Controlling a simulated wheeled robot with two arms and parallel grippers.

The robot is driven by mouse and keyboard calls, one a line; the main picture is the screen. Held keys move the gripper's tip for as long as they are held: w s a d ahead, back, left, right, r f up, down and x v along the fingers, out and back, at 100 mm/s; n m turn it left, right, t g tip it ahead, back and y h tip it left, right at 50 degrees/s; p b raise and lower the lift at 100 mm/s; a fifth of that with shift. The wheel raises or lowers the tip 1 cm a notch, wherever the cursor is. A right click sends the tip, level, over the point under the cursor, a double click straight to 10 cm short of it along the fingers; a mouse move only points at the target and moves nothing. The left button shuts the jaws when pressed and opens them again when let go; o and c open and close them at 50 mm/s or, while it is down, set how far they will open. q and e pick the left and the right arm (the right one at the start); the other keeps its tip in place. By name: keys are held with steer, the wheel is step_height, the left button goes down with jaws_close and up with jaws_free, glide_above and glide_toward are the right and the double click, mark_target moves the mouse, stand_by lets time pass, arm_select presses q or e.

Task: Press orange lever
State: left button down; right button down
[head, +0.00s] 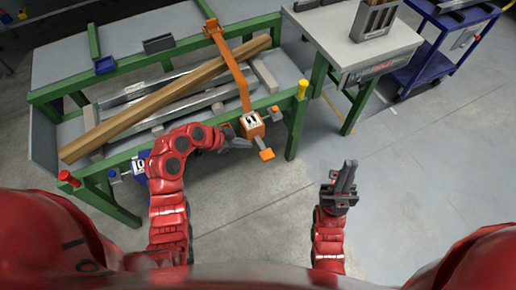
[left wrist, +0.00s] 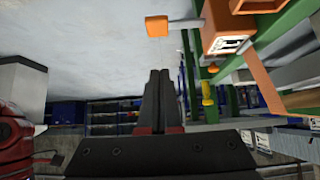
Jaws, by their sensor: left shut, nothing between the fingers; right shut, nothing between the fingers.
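The orange lever (head: 266,154) has a square pad on a short arm below the orange box (head: 252,124) at the front of the green runout table. In the left wrist view the lever pad (left wrist: 157,26) is at the top middle, and the orange box (left wrist: 228,30) is to its right. My left gripper (head: 248,143) is shut and empty, just left of the lever and below the box. In the left wrist view its fingers (left wrist: 160,75) point up toward the pad, with a visible gap. My right gripper (head: 347,172) is shut and empty over the floor at right.
A long wooden beam (head: 165,95) lies on the green table (head: 55,90). An orange arm (head: 231,68) crosses above it. A yellow knob (head: 303,88) stands right of the box, and a blue box (head: 139,163) with a lever is at left.

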arm_select(q)
steer(key=p, duration=0.2)
glide_above(267, 154)
steer(key=a, duration=0.1)
steer(key=f, duration=0.4)
steer(key=s+f, duration=0.1)
steer(key=f, duration=0.2)
steer(key=shift+a, duration=0.2)
step_height(267, 154, down, 2)
steer(key=shift+a+f, duration=0.1)
steer(key=shift+w+f+p, duration=0.1)
steer(key=shift+f+p, duration=0.2)
steer(key=shift+f, duration=0.55)
steer(key=shift+f+b, duration=0.5)
steer(key=shift+b, duration=0.4)
steer(key=f+m+t+b, duration=0.1)
steer(key=b, duration=0.3)
steer(key=f+m+t+y+b, duration=0.1)
steer(key=f+t+b, duration=0.1)
steer(key=b, duration=0.3)
steer(key=f+m+t+y+b, duration=0.1)
steer(key=f+t+b, duration=0.1)
steer(key=b, duration=0.3)
steer(key=shift+s+f, duration=0.25)
